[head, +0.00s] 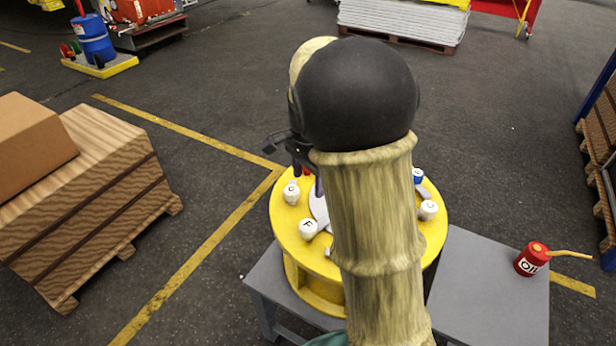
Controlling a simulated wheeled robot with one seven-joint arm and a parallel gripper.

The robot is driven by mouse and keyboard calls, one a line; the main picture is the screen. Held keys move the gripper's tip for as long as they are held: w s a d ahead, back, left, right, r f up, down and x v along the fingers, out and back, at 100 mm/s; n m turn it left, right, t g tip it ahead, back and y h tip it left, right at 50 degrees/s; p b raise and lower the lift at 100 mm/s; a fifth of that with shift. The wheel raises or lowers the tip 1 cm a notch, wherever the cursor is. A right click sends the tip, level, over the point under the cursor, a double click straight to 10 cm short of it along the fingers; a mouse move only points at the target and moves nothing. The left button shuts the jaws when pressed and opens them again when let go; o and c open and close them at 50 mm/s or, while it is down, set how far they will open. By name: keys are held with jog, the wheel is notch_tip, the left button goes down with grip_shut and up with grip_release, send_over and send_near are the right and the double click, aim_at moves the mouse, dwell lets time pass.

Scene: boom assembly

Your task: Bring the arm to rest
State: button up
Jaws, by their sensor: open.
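My arm reaches over a yellow round stand (283,235) and hides much of its middle and right side. My gripper (307,180) shows only in part, at the left of the arm, with its dark fingers pointing down over the stand's far left part. It is open, and I see nothing held in it. White lettered pieces sit around the stand's top: one at the left (291,192), one marked F (308,229) at the front left, and one at the right (428,210). A blue-and-white piece (417,176) sits at the far right.
A red oil can (532,260) stands on the bench's right part. A wooden crate (95,195) with a cardboard box (30,145) is at the left. Pallets (600,130) line the right edge.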

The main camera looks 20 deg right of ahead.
dwell(0.4)
jog(key=s+f+n+t, duration=0.1)
jog(key=s+f+n, duration=0.1)
jog(key=s+n, duration=0.5)
jog(key=s+f+n+t, duration=0.1)
jog(key=s+f+n, duration=0.2)
jog(key=s+n, duration=0.3)
jog(key=shift+s+f+n+t, duration=0.3)
jog(key=shift+s+n, duration=0.1)
jog(key=shift+s, duration=0.7)
